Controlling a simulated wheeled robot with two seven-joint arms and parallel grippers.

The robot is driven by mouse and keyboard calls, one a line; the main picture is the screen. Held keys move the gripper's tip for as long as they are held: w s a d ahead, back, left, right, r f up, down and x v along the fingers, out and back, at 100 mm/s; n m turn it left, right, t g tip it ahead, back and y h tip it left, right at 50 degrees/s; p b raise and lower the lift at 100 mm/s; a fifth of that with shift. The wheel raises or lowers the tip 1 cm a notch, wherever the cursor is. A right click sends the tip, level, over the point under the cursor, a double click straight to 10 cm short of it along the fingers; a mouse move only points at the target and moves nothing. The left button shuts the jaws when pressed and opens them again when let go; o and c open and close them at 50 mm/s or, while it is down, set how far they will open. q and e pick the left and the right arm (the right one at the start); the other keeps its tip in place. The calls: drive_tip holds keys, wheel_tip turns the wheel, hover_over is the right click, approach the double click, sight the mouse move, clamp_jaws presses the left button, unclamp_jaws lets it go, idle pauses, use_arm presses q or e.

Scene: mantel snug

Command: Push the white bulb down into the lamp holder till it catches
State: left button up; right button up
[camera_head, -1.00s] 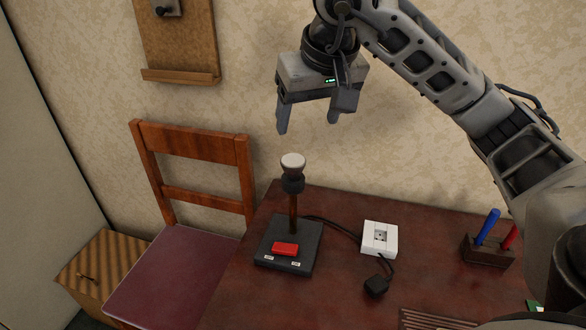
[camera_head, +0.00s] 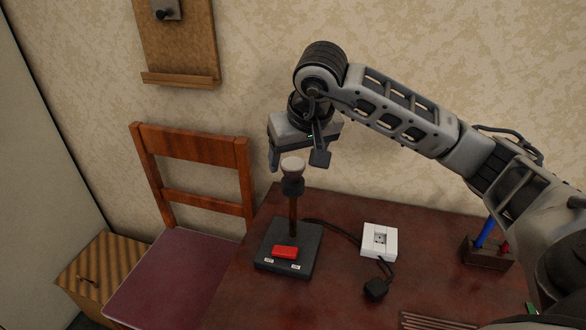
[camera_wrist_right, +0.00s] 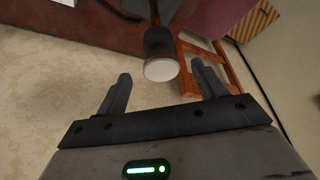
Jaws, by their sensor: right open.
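The white bulb (camera_head: 293,165) sits upright in the black lamp holder (camera_head: 293,185) at the top of a brown post on a dark base (camera_head: 290,246). The base carries a red switch (camera_head: 285,252). In the right wrist view the bulb (camera_wrist_right: 161,69) shows as a pale round face in the dark holder (camera_wrist_right: 158,42), between the two fingers and ahead of them. My right gripper (camera_head: 292,160) is open and empty, close above the bulb. How deep the bulb sits in the holder I cannot tell. My left gripper is not in view.
A white socket (camera_head: 380,240) and a black plug (camera_head: 376,288) with its cable lie right of the lamp on the table (camera_head: 340,290). A wooden block (camera_head: 487,253) holds blue and red sticks under my right arm. A chair (camera_head: 200,168) stands left.

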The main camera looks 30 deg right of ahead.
sight(294, 164)
drive_tip(key=shift+x, duration=1.6)
drive_tip(key=c, duration=1.1)
drive_tip(key=shift+r, duration=0.15)
